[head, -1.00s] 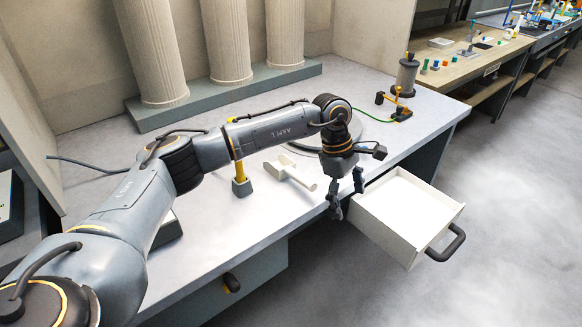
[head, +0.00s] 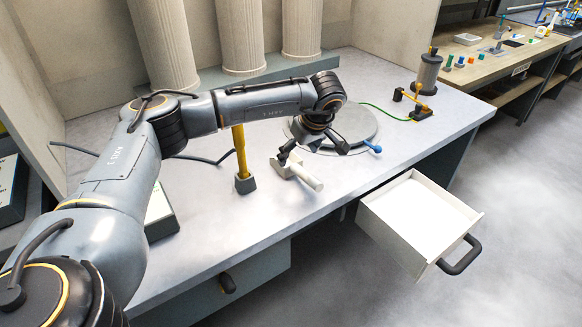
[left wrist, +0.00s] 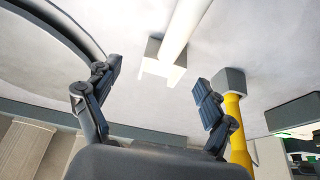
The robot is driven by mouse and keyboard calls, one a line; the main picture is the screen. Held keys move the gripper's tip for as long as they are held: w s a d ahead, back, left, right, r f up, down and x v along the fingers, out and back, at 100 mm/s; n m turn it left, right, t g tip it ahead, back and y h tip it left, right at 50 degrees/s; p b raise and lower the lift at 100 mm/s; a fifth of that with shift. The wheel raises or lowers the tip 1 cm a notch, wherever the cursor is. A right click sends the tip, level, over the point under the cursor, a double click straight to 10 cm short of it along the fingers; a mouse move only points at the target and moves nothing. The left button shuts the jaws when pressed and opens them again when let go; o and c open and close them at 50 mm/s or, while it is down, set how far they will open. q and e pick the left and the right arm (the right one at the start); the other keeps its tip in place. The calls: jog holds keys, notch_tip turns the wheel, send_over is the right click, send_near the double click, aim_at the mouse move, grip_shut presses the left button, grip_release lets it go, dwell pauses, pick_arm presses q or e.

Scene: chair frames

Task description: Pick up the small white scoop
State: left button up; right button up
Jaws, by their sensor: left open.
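The small white scoop (head: 311,182) lies on the grey bench top, its handle pointing to the front right in the head view. In the left wrist view the scoop (left wrist: 178,38) shows its squarish end facing the fingers and its handle running up and away. My left gripper (left wrist: 157,78) is open and empty, with the scoop's squarish end just beyond the gap between its fingertips. In the head view my left gripper (head: 287,159) is at the scoop's back end and partly hides it; contact cannot be told. My right gripper is not in view.
A yellow-handled tool with a grey head (head: 245,184) stands left of the scoop, close to one finger in the wrist view. A round grey plate (head: 350,122) lies behind. An open white drawer (head: 462,226) juts out front right. Columns (head: 237,40) stand at the back.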

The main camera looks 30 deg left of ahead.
aim_at(291, 161)
pick_arm(q)
jog(key=a+f, duration=0.1)
jog(key=f, duration=0.1)
jog(key=a+f+p, duration=0.1)
jog(key=shift+w+a+f, duration=0.1)
jog(key=shift+a+f, duration=0.2)
jog(key=shift+f, duration=0.05)
jog(key=shift+w+a+f, duration=0.1)
jog(key=shift+a+f, duration=0.05)
jog(key=shift+f, duration=0.3)
jog(key=c, duration=1.4)
jog(key=shift+r, duration=0.1)
